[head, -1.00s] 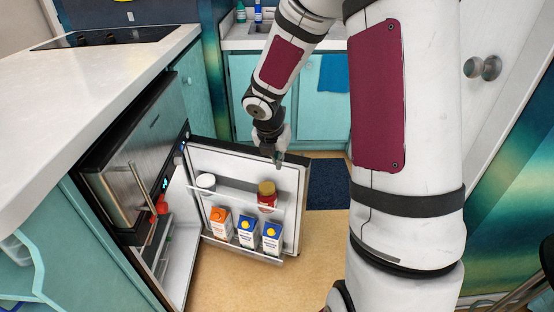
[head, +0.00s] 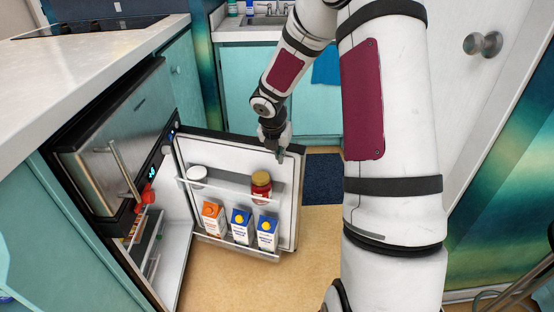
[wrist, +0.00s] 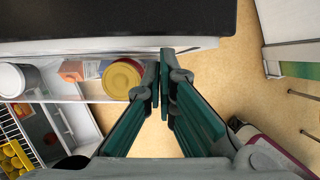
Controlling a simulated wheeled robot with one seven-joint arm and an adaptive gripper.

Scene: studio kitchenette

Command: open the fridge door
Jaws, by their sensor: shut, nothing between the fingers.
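The fridge door (head: 284,190) stands wide open in the head view, its inner side with shelves facing me. The fridge (head: 172,245) is under the counter at left, and its inside shows. My gripper (head: 278,155) is at the top edge of the door, near its free side; whether it touches the door I cannot tell. In the wrist view my gripper (wrist: 164,85) is shut and empty, its fingertips beside the door's edge (wrist: 190,43) and the yellow lid of a jar (wrist: 122,79).
The door shelves hold a red jar (head: 261,187), a white tub (head: 196,174) and several cartons (head: 241,226). A steel-fronted appliance (head: 110,150) with a bar handle is above the fridge opening. A dark blue mat (head: 323,178) and clear tan floor (head: 320,225) lie right of the door.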

